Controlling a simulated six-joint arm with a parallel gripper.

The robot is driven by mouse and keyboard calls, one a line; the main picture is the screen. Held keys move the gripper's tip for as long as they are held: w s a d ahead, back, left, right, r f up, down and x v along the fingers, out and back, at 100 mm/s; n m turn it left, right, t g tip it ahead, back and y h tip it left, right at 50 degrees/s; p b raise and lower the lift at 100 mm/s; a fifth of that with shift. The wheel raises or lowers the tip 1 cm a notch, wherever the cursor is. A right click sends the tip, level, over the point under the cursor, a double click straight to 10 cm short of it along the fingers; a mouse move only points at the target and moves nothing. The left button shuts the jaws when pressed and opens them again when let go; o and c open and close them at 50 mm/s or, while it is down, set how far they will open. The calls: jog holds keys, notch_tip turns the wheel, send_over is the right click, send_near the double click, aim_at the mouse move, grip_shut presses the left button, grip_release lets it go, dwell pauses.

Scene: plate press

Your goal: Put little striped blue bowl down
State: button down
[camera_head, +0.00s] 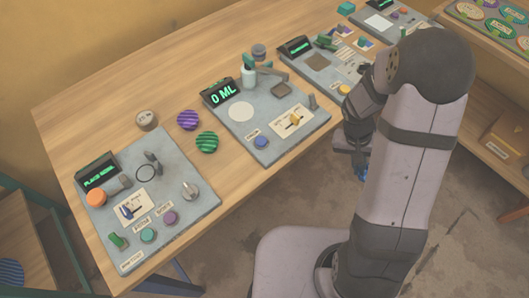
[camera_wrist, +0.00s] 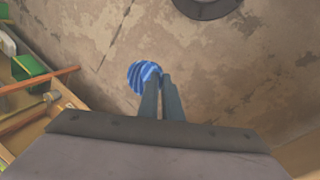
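The little striped blue bowl (camera_wrist: 138,74) shows in the wrist view at the tips of my gripper (camera_wrist: 159,78). The fingers are close together with the bowl's right edge between them, and most of the bowl sticks out to the left. In the head view my gripper (camera_head: 358,165) hangs beyond the front edge of the table, over the floor. Only a small blue part of the bowl (camera_head: 361,174) shows there, beside my arm.
The wooden table (camera_head: 160,88) carries several grey device panels. Purple (camera_head: 187,120) and green (camera_head: 206,142) striped round pieces lie between two panels. Another blue striped item (camera_head: 10,272) is at lower left. A shelf (camera_head: 500,165) with boxes stands at right.

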jog(key=w+a+r+n+p, duration=0.1)
jog(key=a+r+p, duration=0.35)
jog(key=r, duration=0.25)
jog(key=w+a+r+n+t+p, duration=0.1)
jog(key=w+a+r+n+p, duration=0.1)
jog(key=a+r+p, duration=0.35)
jog(key=w+a+r+n+p, duration=0.1)
jog(key=a+r+p, duration=0.2)
jog(key=r+p, duration=0.5)
jog(key=s+a+r+n+b, duration=0.1)
jog(key=s+a+b, duration=0.25)
jog(key=a, duration=0.45)
jog(key=s+a+n+t+b, duration=0.1)
jog(key=s+a+n+b, duration=0.1)
jog(key=s+a, duration=0.5)
jog(key=s+a+r+n+b, duration=0.1)
jog(key=s+a+b, duration=0.15)
jog(key=a, duration=0.75)
jog(key=shift+s+a+f+p, duration=0.1)
jog(key=shift+f+p, duration=0.6)
jog(key=shift+f, duration=1.75)
jog(key=shift+a+f+p, duration=0.1)
jog(key=shift+f+p, duration=0.6)
jog(key=shift+f, duration=1.75)
jog(key=shift+f, duration=0.15)
